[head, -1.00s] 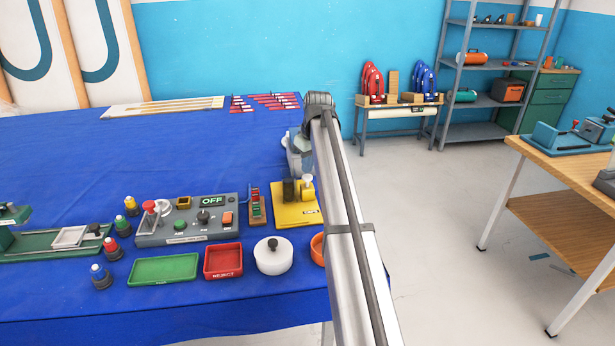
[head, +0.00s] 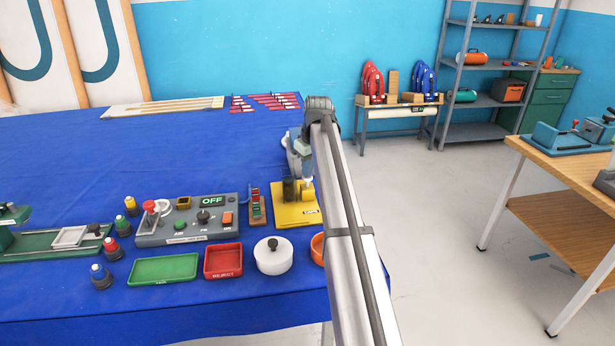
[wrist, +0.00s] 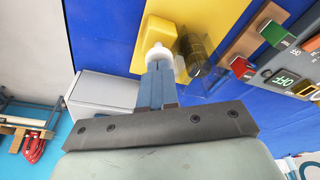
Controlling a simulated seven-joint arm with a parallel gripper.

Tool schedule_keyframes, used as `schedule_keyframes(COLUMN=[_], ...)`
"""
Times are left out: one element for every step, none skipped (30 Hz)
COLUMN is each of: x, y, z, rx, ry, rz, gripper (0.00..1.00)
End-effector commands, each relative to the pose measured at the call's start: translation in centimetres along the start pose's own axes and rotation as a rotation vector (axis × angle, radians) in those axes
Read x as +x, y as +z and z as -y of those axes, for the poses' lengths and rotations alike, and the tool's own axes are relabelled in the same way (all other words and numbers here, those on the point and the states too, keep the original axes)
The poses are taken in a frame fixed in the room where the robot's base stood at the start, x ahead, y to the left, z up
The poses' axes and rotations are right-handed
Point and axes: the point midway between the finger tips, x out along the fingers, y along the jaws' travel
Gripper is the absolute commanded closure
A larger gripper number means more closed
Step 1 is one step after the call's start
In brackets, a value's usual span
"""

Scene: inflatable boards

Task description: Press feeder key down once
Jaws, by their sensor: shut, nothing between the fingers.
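The feeder (head: 296,215) is a yellow block near the table's right side, with a dark cylinder (head: 289,190) on it. Its key (head: 307,184), pale-topped, stands right of the cylinder. In the wrist view the key's round white top (wrist: 158,52) is at the fingertips, with the yellow feeder base (wrist: 160,28) behind it. My gripper (wrist: 157,66) is shut and empty, its fingers meeting the key's top or very close to it; contact is hard to tell. In the head view my gripper (head: 305,174) is directly over the key, partly hidden by my arm.
Left of the feeder are a small board with red and green parts (head: 257,208) and a grey control box (head: 188,220) reading OFF. In front are a white lidded pot (head: 273,256), a red tray (head: 223,261) and a green tray (head: 164,269). The blue table behind is mostly clear.

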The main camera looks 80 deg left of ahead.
Motion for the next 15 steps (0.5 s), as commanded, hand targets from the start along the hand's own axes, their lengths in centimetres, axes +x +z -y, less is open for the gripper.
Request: schedule_keyframes(x=[0.10, 0.15, 0.21, 0.26, 0.31, 0.39, 0.44, 0.49, 0.55, 0.60, 0.66, 0.73, 0.78, 0.83, 0.89], y=[0.03, 0.04, 0.05, 0.06, 0.08, 0.09, 0.10, 0.11, 0.13, 0.15, 0.15, 0.17, 0.18, 0.19, 0.21], z=[0.01, 0.01, 0.01, 0.01, 0.01, 0.01, 0.01, 0.01, 0.01, 0.01, 0.02, 0.02, 0.02, 0.02, 0.02], rx=[0.000, 0.000, 0.000, 0.000, 0.000, 0.000, 0.000, 0.000, 0.000, 0.000, 0.000, 0.000, 0.000, 0.000, 0.000], ry=[0.000, 0.000, 0.000, 0.000, 0.000, 0.000, 0.000, 0.000, 0.000, 0.000, -0.001, -0.001, -0.001, -0.001, -0.001], rz=[0.000, 0.000, 0.000, 0.000, 0.000, 0.000, 0.000, 0.001, 0.001, 0.001, 0.001, 0.001, 0.001, 0.001, 0.001], gripper=[1.00, 1.00, 1.00, 1.00, 1.00, 1.00, 1.00, 1.00, 1.00, 1.00, 1.00, 1.00, 1.00, 1.00, 1.00])
